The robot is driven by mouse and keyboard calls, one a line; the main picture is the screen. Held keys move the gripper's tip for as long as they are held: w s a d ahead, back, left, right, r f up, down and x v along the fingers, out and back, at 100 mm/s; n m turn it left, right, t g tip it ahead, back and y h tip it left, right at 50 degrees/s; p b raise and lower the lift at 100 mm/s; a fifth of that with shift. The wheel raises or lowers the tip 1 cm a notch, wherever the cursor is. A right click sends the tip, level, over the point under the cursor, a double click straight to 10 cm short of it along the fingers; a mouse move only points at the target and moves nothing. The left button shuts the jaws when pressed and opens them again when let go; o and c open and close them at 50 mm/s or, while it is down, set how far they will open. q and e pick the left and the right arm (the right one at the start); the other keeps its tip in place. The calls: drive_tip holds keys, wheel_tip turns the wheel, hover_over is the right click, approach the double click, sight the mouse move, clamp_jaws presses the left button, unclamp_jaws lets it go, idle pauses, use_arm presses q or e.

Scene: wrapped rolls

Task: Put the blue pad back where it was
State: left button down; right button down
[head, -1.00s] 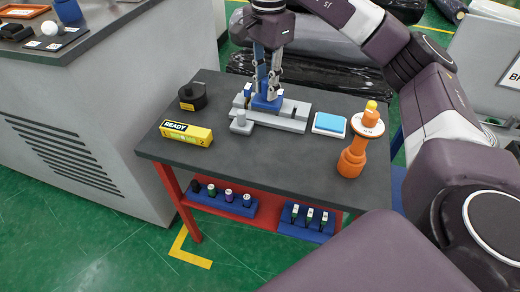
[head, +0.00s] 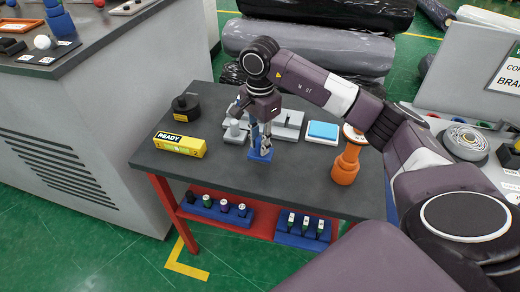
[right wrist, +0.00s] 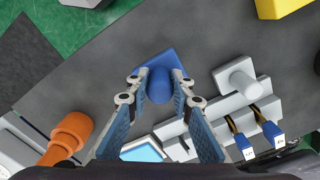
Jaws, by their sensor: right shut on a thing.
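The blue pad (head: 262,153) is a dark blue plate with a rounded knob; it also shows in the right wrist view (right wrist: 160,88). My right gripper (head: 264,140) is shut on its knob, with a finger on each side in the right wrist view (right wrist: 160,82). The pad is over the dark table top (head: 215,170), in front of the grey fixture (head: 288,131); its height above the table is hard to tell. The fixture carries a round grey post (right wrist: 238,77) and two blue-and-white plugs (right wrist: 242,147). My left gripper is not in view.
A light blue block in a white tray (head: 322,132) and an orange stand (head: 346,165) are at the table's right. A yellow box (head: 180,145) and a black round part (head: 186,106) are at its left. The table's front middle is clear.

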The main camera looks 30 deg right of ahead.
wheel_tip(320, 180, down, 4)
drive_tip(key=shift+r+p, duration=0.25)
drive_tip(key=shift+p, duration=0.05)
drive_tip(key=shift+f, duration=0.1)
drive_tip(key=shift+f, duration=0.1)
drive_tip(key=c, duration=1.7)
unclamp_jaws()
wheel_tip(320, 180, up, 11)
drive_tip(key=b, duration=0.2)
drive_tip(key=shift+b, duration=0.3)
drive_tip(key=shift+r, duration=0.65)
